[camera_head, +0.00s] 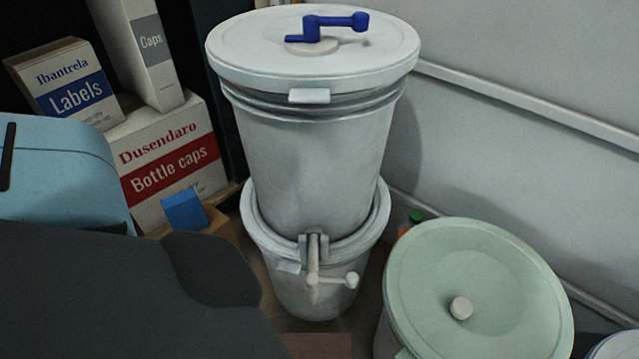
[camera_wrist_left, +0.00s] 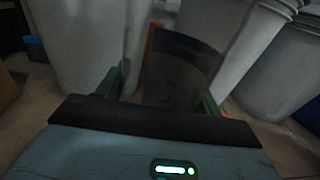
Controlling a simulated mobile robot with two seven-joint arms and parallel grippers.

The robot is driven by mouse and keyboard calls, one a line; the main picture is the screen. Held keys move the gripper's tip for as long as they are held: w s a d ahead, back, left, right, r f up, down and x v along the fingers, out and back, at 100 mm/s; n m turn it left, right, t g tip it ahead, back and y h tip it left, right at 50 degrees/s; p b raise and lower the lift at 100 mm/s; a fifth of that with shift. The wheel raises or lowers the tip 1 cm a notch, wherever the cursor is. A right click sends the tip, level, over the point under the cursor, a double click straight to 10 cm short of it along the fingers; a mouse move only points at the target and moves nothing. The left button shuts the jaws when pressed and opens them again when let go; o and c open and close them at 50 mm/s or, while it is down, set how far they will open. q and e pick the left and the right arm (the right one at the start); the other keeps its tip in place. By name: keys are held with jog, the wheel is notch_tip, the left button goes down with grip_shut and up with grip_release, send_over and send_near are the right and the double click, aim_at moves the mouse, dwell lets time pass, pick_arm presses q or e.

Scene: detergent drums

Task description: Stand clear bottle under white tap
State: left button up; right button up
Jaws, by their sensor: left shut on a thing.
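The white tap (camera_head: 316,272) sticks out low on the front of the upper white drum (camera_head: 312,165) in the head view, with its handle to the right. In the left wrist view my left gripper (camera_wrist_left: 165,92) is shut, its green fingers on either side of a dark, see-through thing that looks like the clear bottle (camera_wrist_left: 175,78). The bottle has a darker band near its far end, and its outline is dim. My left gripper and the bottle do not show in the head view. My right gripper is in neither view.
The upper drum stands on another white drum (camera_head: 310,300). A drum with a pale green lid (camera_head: 478,290) is at the right. Boxes of labels (camera_head: 68,85) and bottle caps (camera_head: 175,160) stand at the left. A blue block (camera_head: 184,210) is near them. A wall is behind.

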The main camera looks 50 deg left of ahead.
pick_arm(q)
jog(key=w+a+b, duration=0.1)
jog(key=w, duration=0.6)
jog(key=shift+w, duration=0.3)
jog(key=w+b, duration=0.1)
jog(key=w+f, duration=0.1)
jog(key=w+b, duration=0.1)
jog(key=w, duration=0.1)
jog(key=shift+w+a+f+b, duration=0.1)
jog(key=shift+a+f+b, duration=0.2)
jog(key=shift+a, duration=0.1)
jog(key=shift+f, duration=0.1)
jog(key=o, duration=0.8)
jog(key=shift+c, duration=0.2)
jog(key=shift+o, duration=1.4)
